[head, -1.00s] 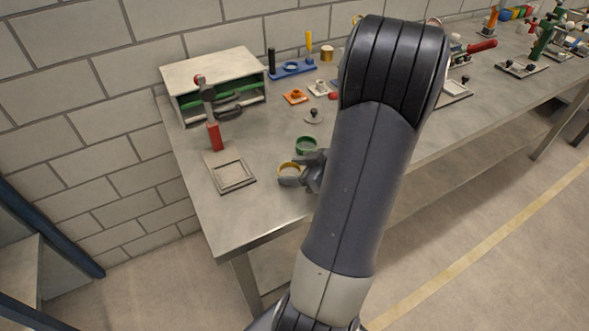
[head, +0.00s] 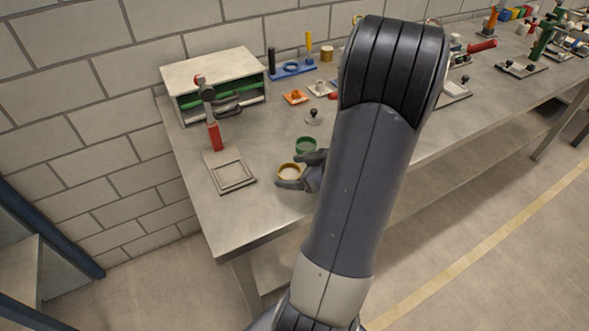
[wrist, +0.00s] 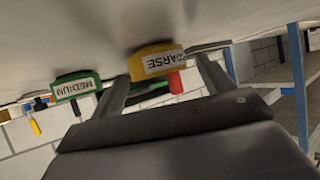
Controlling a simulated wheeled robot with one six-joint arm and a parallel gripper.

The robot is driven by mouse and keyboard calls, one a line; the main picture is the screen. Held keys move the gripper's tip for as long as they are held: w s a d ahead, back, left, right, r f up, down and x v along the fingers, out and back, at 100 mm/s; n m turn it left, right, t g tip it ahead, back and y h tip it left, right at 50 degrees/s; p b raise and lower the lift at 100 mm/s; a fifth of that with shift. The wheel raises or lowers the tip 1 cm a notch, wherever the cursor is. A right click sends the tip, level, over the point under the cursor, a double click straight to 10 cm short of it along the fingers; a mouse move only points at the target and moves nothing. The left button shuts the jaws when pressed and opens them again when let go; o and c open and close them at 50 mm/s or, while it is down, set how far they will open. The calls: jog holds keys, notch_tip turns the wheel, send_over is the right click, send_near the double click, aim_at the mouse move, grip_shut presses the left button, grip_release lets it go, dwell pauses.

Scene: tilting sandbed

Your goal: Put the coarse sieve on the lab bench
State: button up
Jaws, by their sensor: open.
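The coarse sieve is a yellow ring (head: 289,171) standing on the lab bench (head: 270,203) near its front left corner. In the wrist view the yellow sieve (wrist: 152,60) carries a label ending in "ARSE", its first letters cut off from sight. My gripper (head: 301,171) is open beside the sieve, with its fingers around or just short of it. In the wrist view the fingers (wrist: 162,85) point toward the sieve, one on either side. Contact cannot be told. Much of the hand is hidden behind my arm in the head view.
A green medium sieve (head: 306,146) stands close behind the coarse one; it also shows in the wrist view (wrist: 76,86). A square frame (head: 232,174) lies to the left, beside a red-handled tool (head: 214,137). A shelf box (head: 213,73) stands at the back left.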

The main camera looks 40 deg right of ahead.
jog(key=b+v, duration=0.2)
jog(key=v, duration=1)
jog(key=shift+s+b, duration=0.1)
jog(key=shift+b, duration=0.2)
